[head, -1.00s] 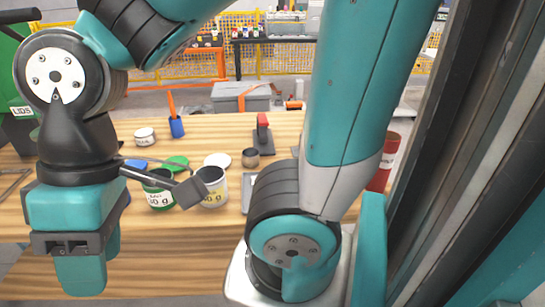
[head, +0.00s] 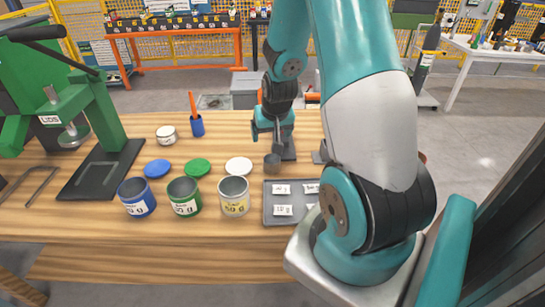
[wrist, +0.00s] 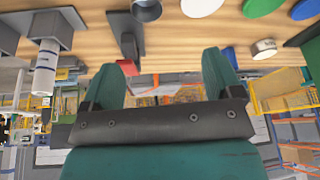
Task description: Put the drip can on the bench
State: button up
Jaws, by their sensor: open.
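A small grey-brown can (head: 272,162), which looks like the drip can, stands upright on the wooden bench (head: 110,232), behind the grey tray. It also shows at the top edge of the wrist view (wrist: 146,9), partly cut off. My gripper (head: 270,132) is above the back of the bench, just behind the can in the head view. In the wrist view my gripper (wrist: 162,72) has its two teal fingers wide apart with nothing between them. The can is apart from the fingers there.
A dark stand with a red top (wrist: 128,67) is close by. Blue (head: 137,197), green (head: 184,197) and yellow-labelled (head: 234,197) pots stand in front of their lids. A tray (head: 268,217) holds labelled packets. A green press (head: 100,110) stands left; bare bench lies along the front.

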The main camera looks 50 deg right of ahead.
jog(key=d+f, duration=0.2)
jog(key=d, duration=0.1)
jog(key=p, duration=0.3)
send_near(272, 159)
jog(key=shift+s+a+f, duration=0.1)
jog(key=shift+a+f, duration=0.15)
jog(key=shift+f, duration=0.25)
jog(key=shift+s+a+f, duration=0.1)
jog(key=shift+a+f, duration=0.2)
jog(key=shift+f, duration=0.2)
jog(key=shift+p+x, duration=0.9)
jog(key=shift+x, duration=2)
jog(key=shift+w, duration=0.15)
jog(key=shift+r, duration=0.1)
jog(key=c, duration=1.1)
